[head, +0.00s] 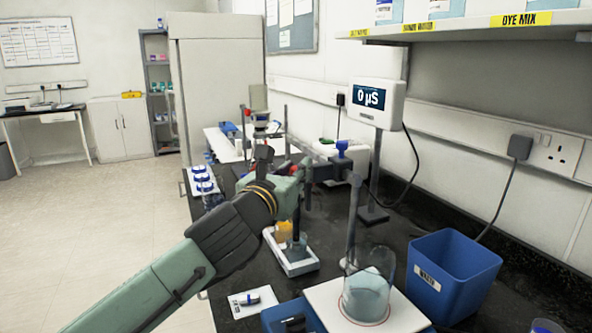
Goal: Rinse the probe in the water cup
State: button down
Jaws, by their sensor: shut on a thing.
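A clear cup of water (367,292) stands on a white mat (407,318) at the front of the bench. I cannot tell whether the tip is inside the cup or touches the water.
A meter (377,104) on a post reads 0 µS behind the probe. A blue labelled bin (452,277) stands right of the cup. A white tray (293,263) with small vessels lies left of it, with a blue box (291,318) in front. A shelf (480,27) overhangs the right side.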

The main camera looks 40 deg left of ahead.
jog(key=c, duration=1.4)
grip_release()
jog(key=shift+f, duration=0.2)
jog(key=shift+r, duration=0.1)
notch_tip(320, 180, up, 10)
jog(key=shift+f, duration=0.1)
